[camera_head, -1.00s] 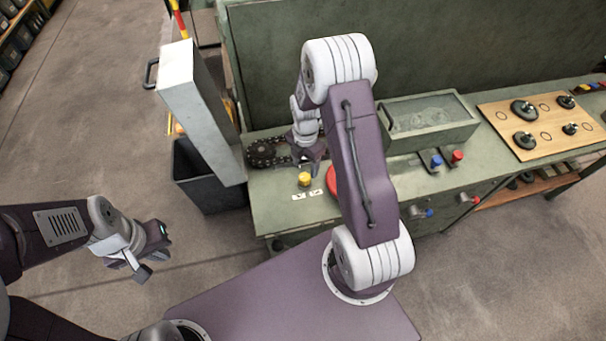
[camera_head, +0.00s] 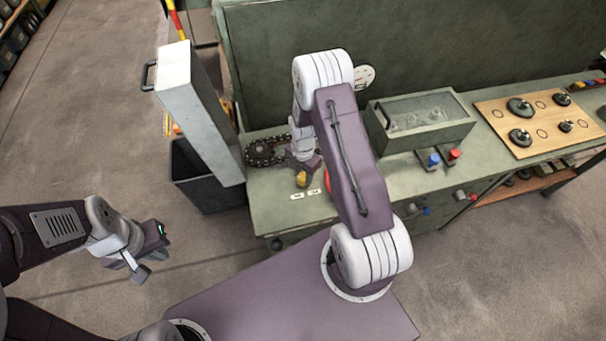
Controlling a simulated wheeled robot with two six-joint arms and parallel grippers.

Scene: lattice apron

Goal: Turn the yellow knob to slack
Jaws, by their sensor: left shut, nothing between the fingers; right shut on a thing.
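The yellow knob (camera_head: 301,180) stands near the front left of the green workbench (camera_head: 275,217). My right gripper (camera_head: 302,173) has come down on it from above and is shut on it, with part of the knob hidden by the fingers. Two small white labels (camera_head: 297,196) lie on the bench top in front of the knob; their writing is too small to read. My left gripper (camera_head: 139,268) is shut and empty, out over the floor at the left, away from the bench.
A dark chain (camera_head: 262,152) lies behind the knob. A red round thing is mostly hidden behind my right arm. A glass-topped case (camera_head: 425,118) and a wooden board (camera_head: 545,120) are to the right.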

